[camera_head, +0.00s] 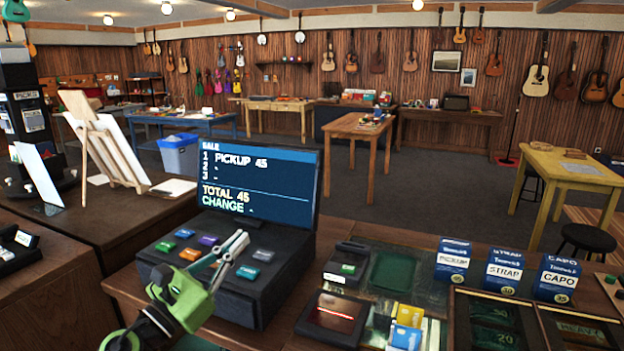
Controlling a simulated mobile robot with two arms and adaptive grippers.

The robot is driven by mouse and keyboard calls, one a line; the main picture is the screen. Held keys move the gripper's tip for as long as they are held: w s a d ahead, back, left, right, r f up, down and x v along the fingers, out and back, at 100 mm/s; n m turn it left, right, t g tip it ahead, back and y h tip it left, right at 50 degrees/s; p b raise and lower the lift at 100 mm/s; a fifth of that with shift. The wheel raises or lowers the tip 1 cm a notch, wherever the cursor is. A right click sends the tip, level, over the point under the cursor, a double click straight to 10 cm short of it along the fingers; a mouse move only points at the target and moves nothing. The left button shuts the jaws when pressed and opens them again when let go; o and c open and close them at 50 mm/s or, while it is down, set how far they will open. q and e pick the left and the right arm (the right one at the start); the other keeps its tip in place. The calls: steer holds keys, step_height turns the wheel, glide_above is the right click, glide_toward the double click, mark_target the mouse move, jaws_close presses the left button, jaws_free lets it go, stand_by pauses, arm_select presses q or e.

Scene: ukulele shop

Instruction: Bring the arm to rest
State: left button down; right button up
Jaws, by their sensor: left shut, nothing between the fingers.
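My left gripper (238,250) comes in from the lower left, green with pale grey fingers. Its fingers are shut with nothing between them. It is over the front of the dark cash register (278,262), in front of some of its coloured keys; the picture does not settle whether it touches them. The register's screen (258,180) reads SALE, PICKUP 45, TOTAL 45, with CHANGE below. My right gripper is not in view.
Right of the register are a dark card reader (347,264), a green tray (390,271), a dark box with a lit red line (333,315) and several blue-and-white boxes, including the PICKUP box (452,261). An easel (108,150) stands at the left.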

arm_select(q)
steer(key=s+a+f+n+g+y, duration=0.2)
steer(key=s+a+f+n+y, duration=0.25)
steer(key=f+n, duration=0.5)
steer(key=s+a+f+n+g+y, duration=0.1)
steer(key=s+a+f+n+y, duration=0.35)
steer(key=n, duration=0.85)
steer(key=s+a+f+n+g+y, duration=0.25)
steer(key=s+f+n+y, duration=0.3)
steer(key=f+n, duration=0.6)
steer(key=s+d+f+n+g+h, duration=0.1)
steer(key=s+d+f+n+g, duration=0.2)
steer(key=s, duration=0.5)
steer(key=s+d+f+n+g+h, duration=0.1)
steer(key=s+f+n+g, duration=0.2)
steer(key=s+f, duration=0.3)
steer(key=s+d+f+n+g, duration=0.2)
steer(key=s+f+n+g, duration=0.1)
steer(key=s, duration=0.6)
step_height(320, 180, down, 26)
steer(key=s+f, duration=0.1)
steer(key=s, duration=0.1)
steer(key=s+a+f+g, duration=0.1)
steer(key=s+f, duration=0.6)
steer(key=s, duration=0.1)
steer(key=s+a+f+g, duration=0.1)
steer(key=s+a+f, duration=0.1)
steer(key=s+f, duration=0.6)
steer(key=shift+s+a+f, duration=0.2)
steer(key=shift+s+a, duration=0.05)
